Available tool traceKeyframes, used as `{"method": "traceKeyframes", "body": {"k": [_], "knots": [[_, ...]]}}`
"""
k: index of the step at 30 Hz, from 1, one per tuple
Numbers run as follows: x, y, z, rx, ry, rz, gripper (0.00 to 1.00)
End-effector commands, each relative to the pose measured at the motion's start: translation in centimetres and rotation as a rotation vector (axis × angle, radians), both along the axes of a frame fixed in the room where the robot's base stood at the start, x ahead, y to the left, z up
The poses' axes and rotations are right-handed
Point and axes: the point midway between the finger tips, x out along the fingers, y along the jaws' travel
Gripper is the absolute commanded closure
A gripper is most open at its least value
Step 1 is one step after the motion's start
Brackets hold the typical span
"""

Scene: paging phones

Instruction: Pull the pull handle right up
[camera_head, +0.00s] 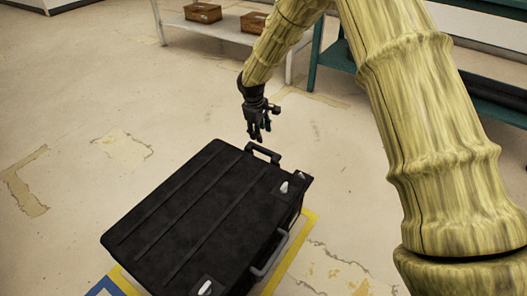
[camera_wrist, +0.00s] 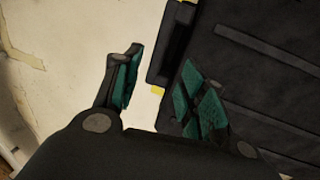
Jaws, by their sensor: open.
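A black suitcase (camera_head: 195,215) lies flat on the floor. Its pull handle (camera_head: 262,154), a dark grey bar, sticks out from the far end. My gripper (camera_head: 260,135) is open and empty, with fingers pointing down just above and beyond this handle. In the wrist view, my gripper (camera_wrist: 158,92) shows two teal-padded fingers spread apart. A dark bar that looks like the pull handle (camera_wrist: 165,50) lies ahead of the gap, closer to the right finger. That finger hides part of the suitcase (camera_wrist: 260,75). I see no clear contact with the handle.
A second grey handle (camera_head: 270,256) is on the suitcase's right side, near silver latches (camera_head: 284,187). Yellow floor tape (camera_head: 300,240) runs beside the case. A white bench (camera_head: 225,35) with wooden boxes and a teal-framed rack (camera_head: 330,55) stand behind. Floor to the left is clear.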

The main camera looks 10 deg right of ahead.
Motion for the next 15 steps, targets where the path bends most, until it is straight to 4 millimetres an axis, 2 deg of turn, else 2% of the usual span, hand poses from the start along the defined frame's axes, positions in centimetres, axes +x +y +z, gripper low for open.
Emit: {"method": "traceKeyframes", "body": {"k": [8, 15], "knots": [[0.3, -0.4, -2.9, 0.0, 0.001, 0.0, 0.58], [0.8, -0.9, -6.8, 0.002, 0.001, -0.001, 0.58]]}}
